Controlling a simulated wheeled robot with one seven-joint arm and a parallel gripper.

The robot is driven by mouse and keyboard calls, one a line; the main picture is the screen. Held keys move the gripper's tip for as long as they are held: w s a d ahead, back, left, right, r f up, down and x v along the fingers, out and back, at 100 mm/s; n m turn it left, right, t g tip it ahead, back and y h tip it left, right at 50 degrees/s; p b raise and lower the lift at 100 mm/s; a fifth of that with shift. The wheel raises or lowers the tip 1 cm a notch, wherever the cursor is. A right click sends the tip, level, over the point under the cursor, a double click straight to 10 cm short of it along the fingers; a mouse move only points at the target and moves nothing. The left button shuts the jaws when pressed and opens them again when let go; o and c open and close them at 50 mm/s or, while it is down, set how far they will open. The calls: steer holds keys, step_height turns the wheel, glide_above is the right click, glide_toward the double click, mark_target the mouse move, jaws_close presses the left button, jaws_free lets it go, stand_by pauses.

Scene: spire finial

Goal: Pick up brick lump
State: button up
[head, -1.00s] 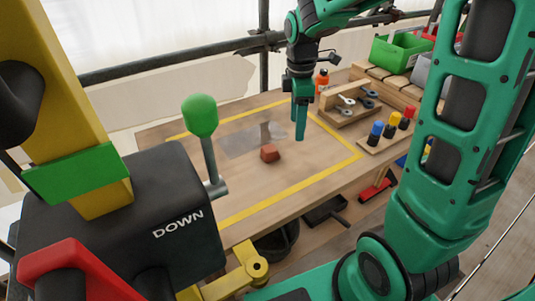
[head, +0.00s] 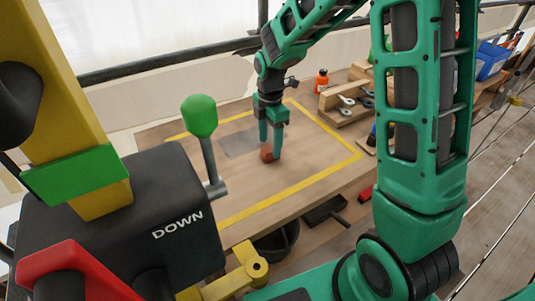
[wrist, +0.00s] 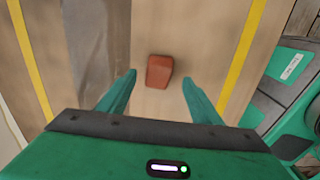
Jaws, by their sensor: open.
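The brick lump (wrist: 159,71) is a small reddish-brown block on the wooden table top. In the wrist view it lies just beyond my fingertips, roughly centred between them. My gripper (wrist: 160,77) is open, with its two green fingers apart and nothing between them. In the head view my gripper (head: 270,152) points down over the table, and its fingers partly cover the brick lump (head: 266,153). I cannot tell from the head view how high the fingertips are above the table.
A yellow line (head: 338,143) marks a rectangle on the table (head: 215,188). A grey patch (head: 238,143) lies left of the brick. An orange bottle (head: 321,81) and a wooden rack (head: 345,100) with tools stand at the back right. A green-knobbed lever (head: 200,116) is in the left foreground.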

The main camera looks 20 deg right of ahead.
mark_target(269, 148)
step_height(269, 148, down, 4)
steer(key=shift+w, duration=0.15)
steer(key=shift+c, duration=0.7)
steer(key=c, duration=1.1)
steer(key=shift+c, duration=0.2)
steer(key=shift+r, duration=0.1)
